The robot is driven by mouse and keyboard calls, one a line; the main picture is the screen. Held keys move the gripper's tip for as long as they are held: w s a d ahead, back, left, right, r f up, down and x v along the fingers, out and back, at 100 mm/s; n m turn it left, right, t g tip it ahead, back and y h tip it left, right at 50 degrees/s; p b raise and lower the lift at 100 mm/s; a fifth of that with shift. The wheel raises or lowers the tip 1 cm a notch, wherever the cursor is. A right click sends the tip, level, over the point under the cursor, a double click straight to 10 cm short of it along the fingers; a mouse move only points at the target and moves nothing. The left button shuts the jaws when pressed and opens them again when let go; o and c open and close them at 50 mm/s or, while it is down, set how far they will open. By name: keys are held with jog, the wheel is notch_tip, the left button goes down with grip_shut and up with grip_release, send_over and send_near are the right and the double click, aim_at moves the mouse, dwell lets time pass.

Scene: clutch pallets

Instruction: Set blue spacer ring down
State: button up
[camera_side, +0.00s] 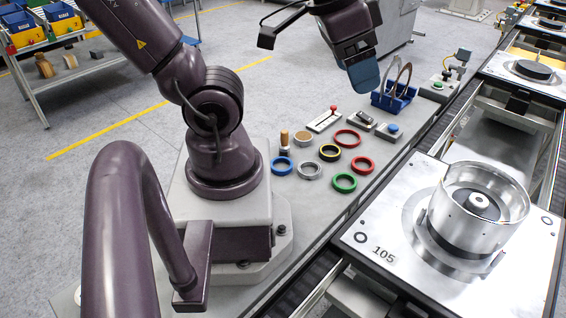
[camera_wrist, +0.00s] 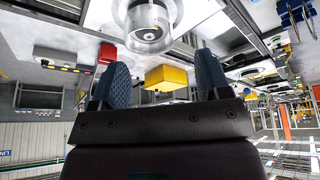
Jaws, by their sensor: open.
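The blue spacer ring (camera_side: 273,169) lies flat on the grey bench, at the left end of a loose group of rings. My gripper (camera_side: 365,80) is above the far part of the bench, well up and to the right of the blue ring. In the wrist view its two blue fingers (camera_wrist: 163,66) stand wide apart with nothing held between them. The blue ring cannot be made out in the wrist view.
Several other rings lie near it, including a silver ring (camera_side: 300,171), a green ring (camera_side: 344,190) and a red ring (camera_side: 347,145). A blue rack (camera_side: 393,102) stands behind. A pallet (camera_side: 385,225) carrying a metal housing (camera_side: 455,225) sits on the conveyor at right.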

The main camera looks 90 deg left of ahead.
jog(key=a+f+n+g+h, duration=0.2)
jog(key=a+f+n+g, duration=0.2)
jog(key=a+f+n, duration=0.3)
jog(key=m+g, duration=0.1)
jog(key=m, duration=2.7)
send_near(281, 168)
jog(key=shift+s+d+f+y, duration=0.1)
jog(key=shift+d+f+y, duration=0.15)
jog(key=shift+f, duration=0.25)
jog(key=shift+d+f, duration=0.2)
jog(key=shift+f, duration=0.85)
jog(key=shift+d+f, duration=0.2)
jog(key=shift+f, duration=0.85)
jog(key=shift+d+f, duration=0.15)
jog(key=shift+f, duration=0.85)
jog(key=c, duration=0.6)
jog(key=shift+c, duration=0.2)
jog(key=shift+r, duration=0.15)
